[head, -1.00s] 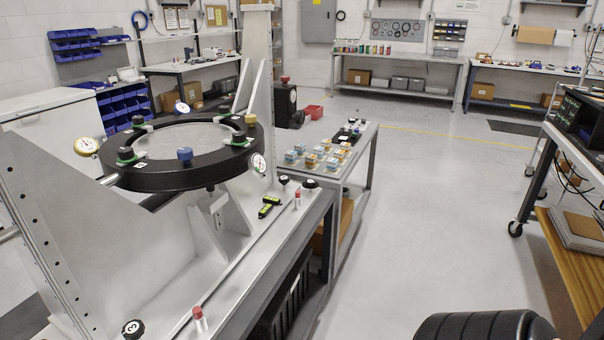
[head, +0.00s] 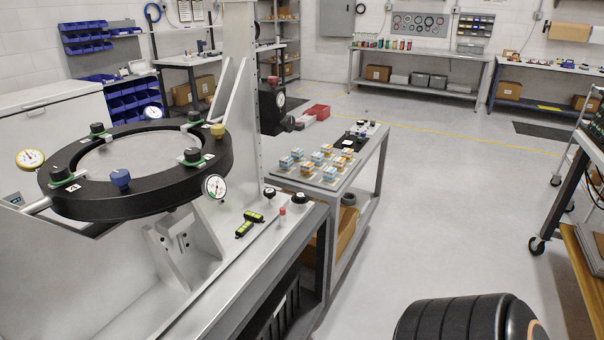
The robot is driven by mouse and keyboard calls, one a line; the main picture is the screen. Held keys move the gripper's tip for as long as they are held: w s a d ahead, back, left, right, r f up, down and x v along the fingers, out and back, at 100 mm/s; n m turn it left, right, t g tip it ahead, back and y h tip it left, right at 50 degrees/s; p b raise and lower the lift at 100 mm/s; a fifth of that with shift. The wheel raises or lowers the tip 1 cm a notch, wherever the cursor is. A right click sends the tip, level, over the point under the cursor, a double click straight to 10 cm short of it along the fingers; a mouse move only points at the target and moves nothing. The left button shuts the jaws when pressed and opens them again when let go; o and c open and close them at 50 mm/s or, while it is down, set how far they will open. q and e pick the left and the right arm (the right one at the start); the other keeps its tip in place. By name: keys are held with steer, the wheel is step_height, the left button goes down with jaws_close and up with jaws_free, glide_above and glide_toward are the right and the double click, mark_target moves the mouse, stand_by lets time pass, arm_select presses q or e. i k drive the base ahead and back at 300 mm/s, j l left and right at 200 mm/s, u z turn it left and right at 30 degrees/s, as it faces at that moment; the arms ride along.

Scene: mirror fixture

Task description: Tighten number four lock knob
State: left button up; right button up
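A black ring fixture (head: 75,203) holds a round mirror (head: 140,155) on the grey stand at left. Around its rim are black knobs on green bases: front left (head: 62,172), back left (head: 97,130), back right (head: 194,117) and front right (head: 192,156). A blue knob (head: 121,180) and a yellow knob (head: 217,131) also stand on the ring. Two black knobs with pale tops, one left (head: 269,193) and one right (head: 299,198), sit on the bench; their markings are too small to read. I cannot tell which knob is number four. Neither gripper is in view.
Dial gauges (head: 30,159) (head: 215,187) flank the ring. A green-and-black tool (head: 249,225) and a red-capped pin (head: 283,215) are on the bench. A side table (head: 340,187) carries small blocks. The grey floor (head: 440,190) to the right is open.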

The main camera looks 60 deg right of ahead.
mark_target(300, 198)
steer(key=l, duration=0.95)
steer(key=k+l+u, duration=0.1)
steer(key=l, duration=0.85)
